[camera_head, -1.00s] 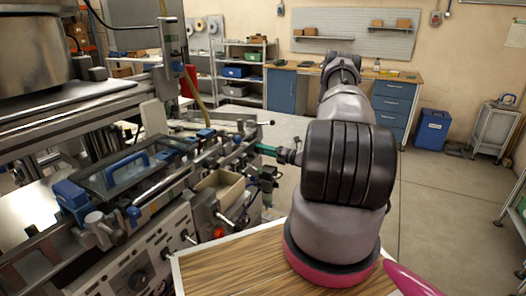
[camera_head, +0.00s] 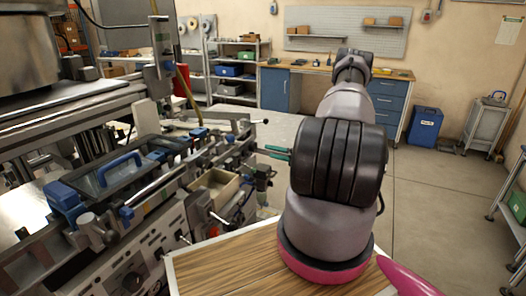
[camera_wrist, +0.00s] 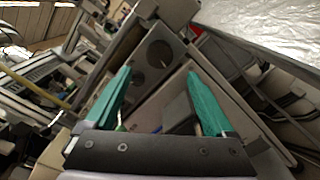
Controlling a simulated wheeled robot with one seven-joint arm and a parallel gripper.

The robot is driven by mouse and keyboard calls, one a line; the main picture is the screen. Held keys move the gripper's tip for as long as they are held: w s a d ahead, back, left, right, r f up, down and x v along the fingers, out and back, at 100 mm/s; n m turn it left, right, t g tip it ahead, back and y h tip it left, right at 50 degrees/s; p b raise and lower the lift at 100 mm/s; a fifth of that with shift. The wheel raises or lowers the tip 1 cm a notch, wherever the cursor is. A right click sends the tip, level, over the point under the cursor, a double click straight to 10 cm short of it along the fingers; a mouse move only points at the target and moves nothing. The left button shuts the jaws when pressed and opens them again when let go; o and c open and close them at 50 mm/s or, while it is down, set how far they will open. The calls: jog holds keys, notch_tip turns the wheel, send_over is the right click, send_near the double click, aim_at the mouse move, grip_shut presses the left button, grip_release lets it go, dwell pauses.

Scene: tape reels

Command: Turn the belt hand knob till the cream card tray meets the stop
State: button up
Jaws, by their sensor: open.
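My gripper (camera_head: 275,152) reaches left from the arm toward the right end of the machine; its green fingers are apart and empty. In the wrist view my gripper (camera_wrist: 158,100) is open, with a grey plate with round holes (camera_wrist: 160,55) beyond the fingertips and a dark block near the right finger. A cream open-topped tray (camera_head: 229,190) sits at the machine's right side, below the gripper's level. I cannot tell for sure that it is the card tray.
The machine (camera_head: 160,190) with levers and rails fills the left. A wood-topped surface (camera_head: 225,265) lies in front, by my arm's base. A workbench (camera_head: 390,75), shelves (camera_head: 233,70) and a blue bin (camera_head: 425,125) stand at the back.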

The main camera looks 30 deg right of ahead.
jog(key=shift+v, duration=1.45)
